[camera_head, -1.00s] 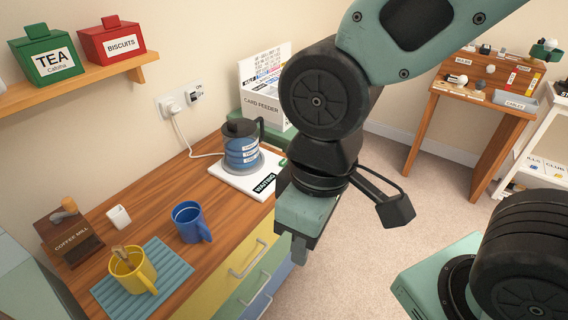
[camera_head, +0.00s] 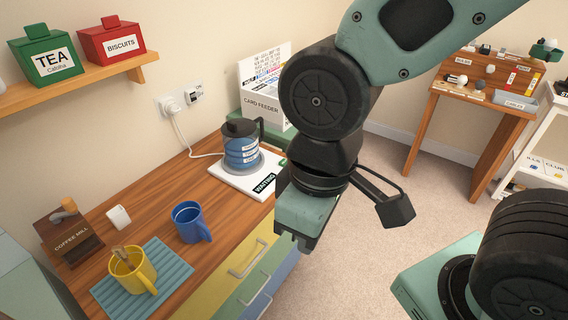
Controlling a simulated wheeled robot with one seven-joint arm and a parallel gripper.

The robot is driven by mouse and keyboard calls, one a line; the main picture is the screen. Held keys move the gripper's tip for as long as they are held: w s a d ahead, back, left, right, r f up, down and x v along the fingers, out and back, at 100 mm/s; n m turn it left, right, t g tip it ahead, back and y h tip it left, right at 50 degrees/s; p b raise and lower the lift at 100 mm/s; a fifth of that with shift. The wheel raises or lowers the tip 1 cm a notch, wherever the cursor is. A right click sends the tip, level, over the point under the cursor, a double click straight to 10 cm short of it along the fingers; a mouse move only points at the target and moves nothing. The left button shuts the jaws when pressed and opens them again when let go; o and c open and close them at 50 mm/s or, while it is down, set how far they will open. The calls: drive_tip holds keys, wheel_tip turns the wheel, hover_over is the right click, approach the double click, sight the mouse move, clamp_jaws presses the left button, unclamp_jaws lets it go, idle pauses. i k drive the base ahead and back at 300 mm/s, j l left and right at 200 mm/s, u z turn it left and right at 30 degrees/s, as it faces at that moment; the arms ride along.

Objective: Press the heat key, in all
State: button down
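A blue-grey kettle (camera_head: 241,152) with a black lid and handle stands on a white base (camera_head: 225,172) at the back of the wooden counter. A black label reading WAITING (camera_head: 264,184) is on the front of the base. A small green piece (camera_head: 282,162) shows at the base's right edge, partly hidden behind my arm; I cannot tell if it is the heat key. No key marked heat can be read. My gripper (camera_head: 291,240) points down in front of the counter edge, right of and nearer than the base. It seems empty; its finger gap is unclear.
A card feeder (camera_head: 262,105) is behind the kettle. Coloured drawers (camera_head: 240,285) with handles lie below.

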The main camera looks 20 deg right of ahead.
sight(282, 162)
drive_tip(key=i+l+u, duration=0.15)
drive_tip(key=u, duration=0.3)
drive_tip(key=i+l+u, duration=0.25)
drive_tip(key=u, duration=0.2)
